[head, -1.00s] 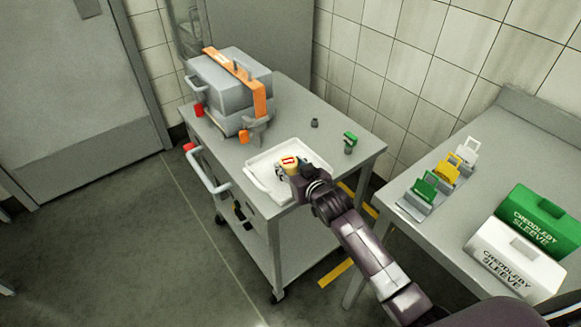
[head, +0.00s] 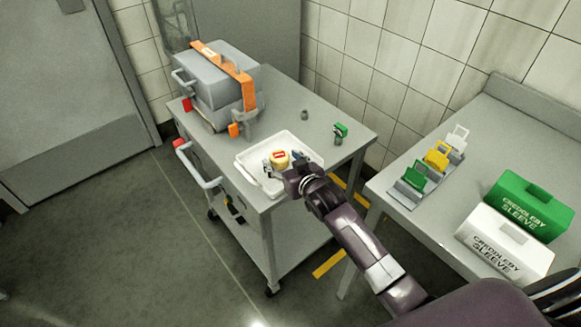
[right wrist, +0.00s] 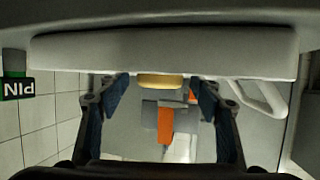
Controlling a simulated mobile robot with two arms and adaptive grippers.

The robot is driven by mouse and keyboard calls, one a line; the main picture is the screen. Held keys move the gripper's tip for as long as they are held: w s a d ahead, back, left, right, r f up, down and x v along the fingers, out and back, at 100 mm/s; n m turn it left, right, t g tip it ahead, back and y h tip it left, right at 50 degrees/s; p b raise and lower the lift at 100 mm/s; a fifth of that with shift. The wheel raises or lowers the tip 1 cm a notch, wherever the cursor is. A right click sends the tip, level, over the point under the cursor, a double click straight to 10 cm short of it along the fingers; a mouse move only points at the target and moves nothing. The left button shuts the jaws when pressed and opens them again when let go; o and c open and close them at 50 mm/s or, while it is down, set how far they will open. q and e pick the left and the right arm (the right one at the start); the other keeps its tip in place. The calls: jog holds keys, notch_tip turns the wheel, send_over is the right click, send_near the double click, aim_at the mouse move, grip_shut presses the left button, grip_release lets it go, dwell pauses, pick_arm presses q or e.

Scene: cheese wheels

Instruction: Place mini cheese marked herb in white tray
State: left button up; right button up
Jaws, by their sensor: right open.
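A small round cheese (head: 280,158) with a cream-yellow body and a red-and-white label on top sits in the white tray (head: 246,162) on the grey cart. The label's wording is too small to read. My right gripper (head: 283,165) is open at the tray's near side, with its fingers spread on either side of the cheese. In the right wrist view, the yellow cheese (right wrist: 160,81) shows between the two open fingers (right wrist: 160,100), partly hidden by the tray's pale wall (right wrist: 160,50). My left gripper is out of view.
A grey case with an orange strap (head: 222,60) stands at the cart's back left. A small dark piece (head: 304,115) and a green tag (head: 341,131) stand behind the tray. The side table holds coloured tags (head: 437,154), a green sleeve box (head: 530,203) and a white one (head: 505,243).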

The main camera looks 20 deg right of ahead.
jog(key=v, duration=1.1)
jog(key=shift+s, duration=0.15)
jog(key=s+f+g, duration=0.3)
jog(key=s, duration=0.7)
jog(key=s+f+g+h, duration=0.1)
jog(key=s+f+g, duration=0.3)
jog(key=s, duration=0.6)
jog(key=s+f+g, duration=0.3)
jog(key=s, duration=0.7)
notch_tip(320, 180, down, 24)
jog(key=n+g, duration=0.1)
jog(key=s+d+f+g, duration=0.1)
jog(key=s+d+f, duration=0.2)
jog(key=s+f, duration=1.5)
jog(key=shift+s, duration=0.15)
